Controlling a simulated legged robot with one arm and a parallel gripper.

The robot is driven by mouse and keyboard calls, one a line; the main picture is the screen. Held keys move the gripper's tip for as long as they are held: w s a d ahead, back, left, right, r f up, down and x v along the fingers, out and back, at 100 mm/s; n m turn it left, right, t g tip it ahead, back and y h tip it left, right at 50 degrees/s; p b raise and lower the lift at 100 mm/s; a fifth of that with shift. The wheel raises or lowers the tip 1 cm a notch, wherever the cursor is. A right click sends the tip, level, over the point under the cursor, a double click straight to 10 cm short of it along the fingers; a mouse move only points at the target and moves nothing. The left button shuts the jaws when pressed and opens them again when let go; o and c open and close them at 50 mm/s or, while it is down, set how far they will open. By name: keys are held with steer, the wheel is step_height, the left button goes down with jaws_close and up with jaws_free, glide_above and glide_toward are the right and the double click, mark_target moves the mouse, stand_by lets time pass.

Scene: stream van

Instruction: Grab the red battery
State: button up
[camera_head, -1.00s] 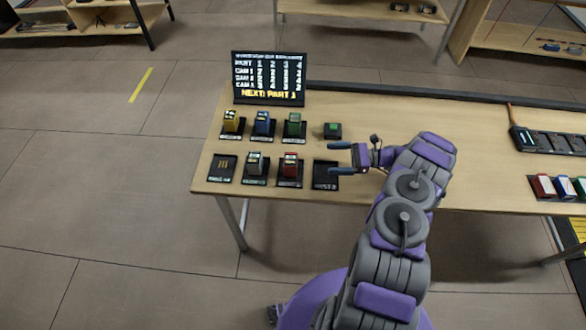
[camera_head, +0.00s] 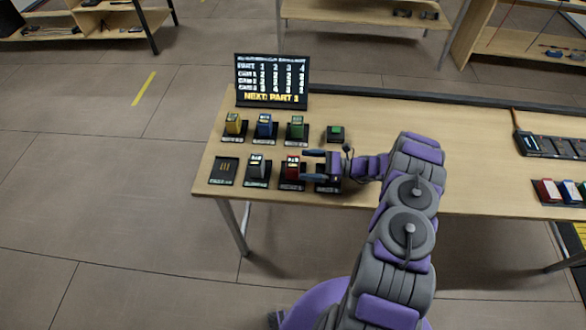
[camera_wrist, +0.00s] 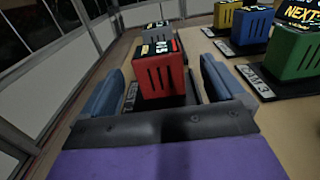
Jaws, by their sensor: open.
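The red battery (camera_head: 292,169) stands upright on a dark labelled base in the front row on the table, partly covered by my gripper in the head view. In the wrist view the red battery (camera_wrist: 160,74) is straight ahead between my fingers. My gripper (camera_head: 303,164) is open, with its blue fingers pointing left at the battery. In the wrist view the gripper (camera_wrist: 160,88) has one finger on each side of the battery, with gaps visible. Whether a finger touches it I cannot tell.
A grey battery (camera_head: 257,167) stands just beyond the red one. Yellow (camera_head: 234,124), blue (camera_head: 265,126) and green (camera_head: 295,127) batteries stand in the back row. A green button box (camera_head: 337,133) is close by. A screen (camera_head: 272,81) stands at the table's back left.

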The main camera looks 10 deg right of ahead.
mark_target(293, 165)
steer(key=shift+f+b+x, duration=0.2)
steer(key=shift+b+x, duration=0.45)
steer(key=shift+x, duration=2.15)
steer(key=shift+s, duration=0.1)
steer(key=shift+c, duration=0.3)
steer(key=c, duration=1.2)
